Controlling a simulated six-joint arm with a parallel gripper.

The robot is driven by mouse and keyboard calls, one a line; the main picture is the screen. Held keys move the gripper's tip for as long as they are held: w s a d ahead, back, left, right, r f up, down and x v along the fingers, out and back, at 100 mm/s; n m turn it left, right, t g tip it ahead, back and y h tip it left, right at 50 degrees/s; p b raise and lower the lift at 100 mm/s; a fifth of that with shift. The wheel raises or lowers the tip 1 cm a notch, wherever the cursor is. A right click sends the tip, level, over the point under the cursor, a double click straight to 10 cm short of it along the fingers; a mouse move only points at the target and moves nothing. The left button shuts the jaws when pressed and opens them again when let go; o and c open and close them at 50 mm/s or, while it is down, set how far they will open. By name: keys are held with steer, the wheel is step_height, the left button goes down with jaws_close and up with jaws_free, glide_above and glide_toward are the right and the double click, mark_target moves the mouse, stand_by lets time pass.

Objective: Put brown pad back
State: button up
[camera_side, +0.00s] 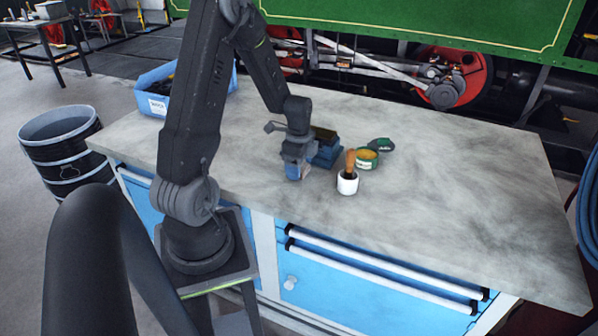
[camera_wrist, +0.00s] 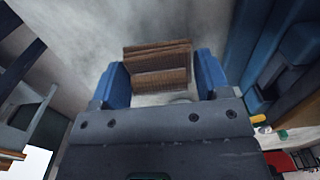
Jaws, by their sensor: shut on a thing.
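In the wrist view the brown pad (camera_wrist: 157,62), a ribbed block, sits between the two blue fingers of my gripper (camera_wrist: 162,80). My gripper is shut on it. In the side view my gripper (camera_side: 295,172) points down, low over the worktop near its front edge. The pad is mostly hidden there behind the fingers. A dark blue stepped holder (camera_side: 327,155) stands just right of and behind my gripper, with a dark olive piece on its top. The holder's blue side also shows at the right of the wrist view (camera_wrist: 268,45).
A white cup (camera_side: 347,186) with a wooden-handled brush (camera_side: 351,160) stands right of my gripper. Behind it are an open green tin (camera_side: 367,163) with yellow contents and a dark green lid (camera_side: 381,145). A blue bin (camera_side: 153,100) is at the left. The right of the worktop (camera_side: 470,185) is clear.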

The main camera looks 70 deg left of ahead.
steer(key=shift+f, duration=1.1)
steer(key=shift+f, duration=0.1)
steer(key=o, duration=0.9)
